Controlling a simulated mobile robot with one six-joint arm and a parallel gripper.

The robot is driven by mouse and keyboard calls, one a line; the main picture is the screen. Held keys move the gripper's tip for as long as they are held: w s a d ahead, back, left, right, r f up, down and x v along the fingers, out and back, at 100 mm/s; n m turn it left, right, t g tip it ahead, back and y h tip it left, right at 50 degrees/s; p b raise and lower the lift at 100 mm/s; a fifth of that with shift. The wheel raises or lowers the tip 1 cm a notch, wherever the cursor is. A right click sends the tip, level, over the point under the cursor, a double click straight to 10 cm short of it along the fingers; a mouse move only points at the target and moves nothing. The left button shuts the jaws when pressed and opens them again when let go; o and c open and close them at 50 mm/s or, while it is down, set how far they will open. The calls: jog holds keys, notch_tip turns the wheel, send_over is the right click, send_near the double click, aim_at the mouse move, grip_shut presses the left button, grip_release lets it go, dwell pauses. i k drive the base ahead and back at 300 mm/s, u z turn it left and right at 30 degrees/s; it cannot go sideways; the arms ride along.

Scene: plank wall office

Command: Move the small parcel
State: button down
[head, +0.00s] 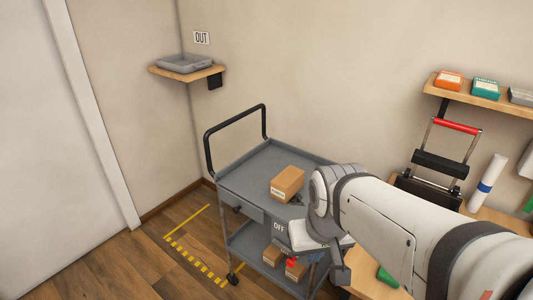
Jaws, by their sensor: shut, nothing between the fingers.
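A small brown cardboard parcel (287,182) with a white label on its front side lies on the top deck of the grey cart (245,178). My arm reaches in from the right, and its wrist is over the cart's right front part. My gripper (298,201) shows only as a small dark piece close to the parcel's right front side, partly hidden by my wrist. It is shut and empty. I cannot tell whether it touches the parcel.
The cart's lower shelf holds brown boxes (272,254) and a red item (291,262). A wall shelf (205,73) under an OUT sign (202,38) bears a grey tray (184,63). Yellow floor marks (189,256) lie left of the cart. A stocked shelf (487,98) is at right.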

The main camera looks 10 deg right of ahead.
aim_at(285, 185)
jog(key=u, duration=2.35)
jog(key=i, duration=1.35)
jog(key=z, duration=3.3)
jog(key=i, duration=0.8)
